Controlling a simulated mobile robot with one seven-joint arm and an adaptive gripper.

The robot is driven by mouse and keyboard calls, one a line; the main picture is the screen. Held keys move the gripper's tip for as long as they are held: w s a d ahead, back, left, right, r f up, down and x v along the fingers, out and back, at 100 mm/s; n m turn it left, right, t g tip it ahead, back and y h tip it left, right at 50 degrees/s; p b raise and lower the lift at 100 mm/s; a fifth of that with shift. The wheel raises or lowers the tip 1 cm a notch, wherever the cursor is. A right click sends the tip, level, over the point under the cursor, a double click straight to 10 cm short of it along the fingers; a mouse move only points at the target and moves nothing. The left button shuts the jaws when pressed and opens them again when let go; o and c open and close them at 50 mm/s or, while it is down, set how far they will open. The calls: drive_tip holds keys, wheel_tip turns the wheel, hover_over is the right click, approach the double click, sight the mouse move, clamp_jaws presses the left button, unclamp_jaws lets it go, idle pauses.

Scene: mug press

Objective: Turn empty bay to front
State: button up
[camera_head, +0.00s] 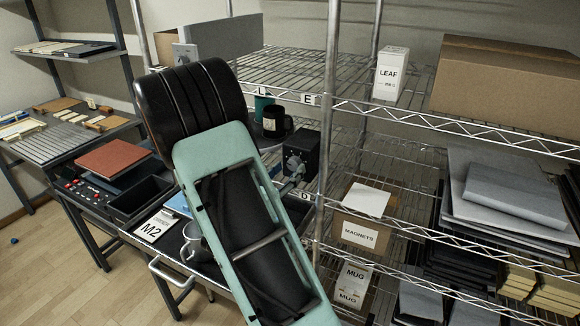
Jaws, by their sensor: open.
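A dark mug (274,121) with a pale label stands on a dark round plate (268,139), just right of my arm. A teal mug (262,104) shows behind it, partly covered. A black boxy machine (302,150) with a grey lever-like part (293,172) stands to the right, behind a rack post. My teal and black arm covers much of this area, so I cannot see all the bays or tell which is empty. A grey mug (196,246) stands on the bench, left of my arm. My gripper's fingers are not visible.
A wire rack (400,110) fills the right, with a LEAF box (390,74), a MAGNETS box (361,235) and a MUG box (352,284). An M2 sign (154,228) and black trays (139,196) lie on the bench.

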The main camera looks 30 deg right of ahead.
drive_tip(key=shift+x, duration=1.05)
drive_tip(key=shift+c, duration=0.2)
drive_tip(key=c, duration=1.1)
